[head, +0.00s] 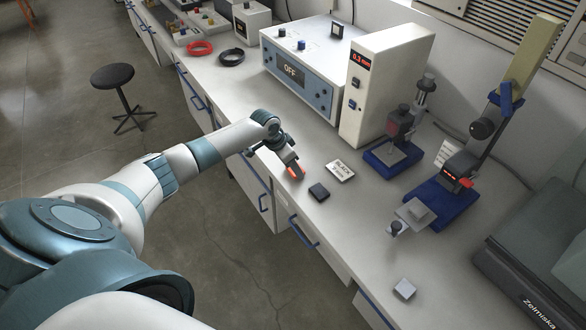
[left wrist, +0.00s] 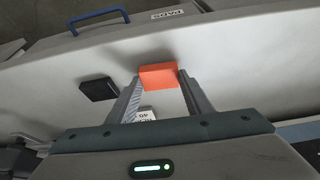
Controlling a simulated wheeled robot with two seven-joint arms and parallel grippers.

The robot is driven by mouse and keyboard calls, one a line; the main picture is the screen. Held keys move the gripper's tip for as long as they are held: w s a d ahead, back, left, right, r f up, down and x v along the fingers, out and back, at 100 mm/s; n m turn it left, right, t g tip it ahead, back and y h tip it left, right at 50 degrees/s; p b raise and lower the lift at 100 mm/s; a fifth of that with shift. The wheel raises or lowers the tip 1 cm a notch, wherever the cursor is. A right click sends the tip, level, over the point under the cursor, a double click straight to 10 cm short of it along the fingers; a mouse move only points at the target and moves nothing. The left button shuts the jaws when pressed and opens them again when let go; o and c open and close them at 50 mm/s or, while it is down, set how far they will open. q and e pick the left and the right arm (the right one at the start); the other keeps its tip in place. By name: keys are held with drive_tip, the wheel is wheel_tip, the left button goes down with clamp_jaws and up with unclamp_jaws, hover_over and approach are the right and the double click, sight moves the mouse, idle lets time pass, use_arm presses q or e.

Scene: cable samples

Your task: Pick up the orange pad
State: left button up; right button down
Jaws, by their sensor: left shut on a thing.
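The orange pad (left wrist: 158,77) sits between the two fingertips of my left gripper (left wrist: 160,85) in the left wrist view. The gripper is shut on it. In the head view, the left gripper (head: 291,168) is near the front edge of the bench, and a bit of the orange pad (head: 295,172) shows at its fingertips. I cannot tell whether the pad touches the bench top. My right gripper is not in view.
A black pad (head: 319,192) lies right of the gripper, with a white label card (head: 340,171) behind it. A grey pad (head: 404,290) lies nearer. A blue-fronted box (head: 300,72) and a white tower (head: 385,85) stand behind. Blue-based instruments (head: 440,200) stand at right.

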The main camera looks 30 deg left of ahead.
use_arm(q)
drive_tip(key=r, duration=0.1)
drive_tip(key=r+b, duration=0.1)
drive_tip(key=r, duration=0.1)
drive_tip(key=shift+d+r, duration=0.15)
drive_tip(key=shift+d, duration=0.2)
drive_tip(key=s+d+r+b, duration=0.1)
drive_tip(key=d+r+b, duration=0.2)
drive_tip(key=d+r, duration=0.3)
drive_tip(key=shift+s+d+r, duration=0.3)
drive_tip(key=shift+d+r, duration=0.1)
drive_tip(key=shift+d, duration=2)
